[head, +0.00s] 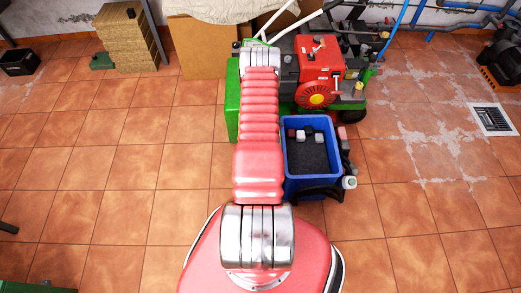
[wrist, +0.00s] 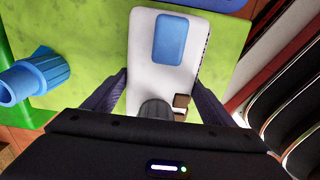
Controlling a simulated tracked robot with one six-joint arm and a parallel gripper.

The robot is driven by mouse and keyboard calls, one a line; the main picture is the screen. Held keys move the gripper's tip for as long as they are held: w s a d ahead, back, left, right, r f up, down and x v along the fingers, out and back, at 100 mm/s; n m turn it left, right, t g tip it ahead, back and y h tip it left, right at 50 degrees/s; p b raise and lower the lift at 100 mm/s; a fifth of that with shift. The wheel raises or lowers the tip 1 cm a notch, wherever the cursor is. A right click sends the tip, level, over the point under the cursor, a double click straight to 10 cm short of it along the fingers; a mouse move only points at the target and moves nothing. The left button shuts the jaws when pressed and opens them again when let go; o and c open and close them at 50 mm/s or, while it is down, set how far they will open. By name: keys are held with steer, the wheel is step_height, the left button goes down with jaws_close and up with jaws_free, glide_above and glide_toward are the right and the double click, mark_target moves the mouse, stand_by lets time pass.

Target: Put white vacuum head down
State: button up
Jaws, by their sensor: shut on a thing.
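The white vacuum head (wrist: 147,55), a flat white piece with a blue rectangular panel, is in the wrist view. My gripper (wrist: 158,80) has one dark finger on each side of it and is shut on it. A green surface (wrist: 90,45) lies beneath it; I cannot tell whether the piece touches it. In the head view my arm reaches away over the floor and hides the gripper and the white piece. A green block (head: 232,108) shows at the arm's far end.
A blue ribbed cylinder (wrist: 35,76) is left of the gripper. A blue crate (head: 318,182) with a few small items stands right of my arm. A green machine with a red engine (head: 322,72) stands behind it. The tiled floor (head: 95,155) at left is mostly clear.

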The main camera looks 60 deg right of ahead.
steer(key=shift+f, duration=0.25)
steer(key=o, duration=1.4)
steer(key=shift+f, duration=0.1)
steer(key=shift+c, duration=0.2)
step_height(320, 180, up, 12)
stand_by(0.6)
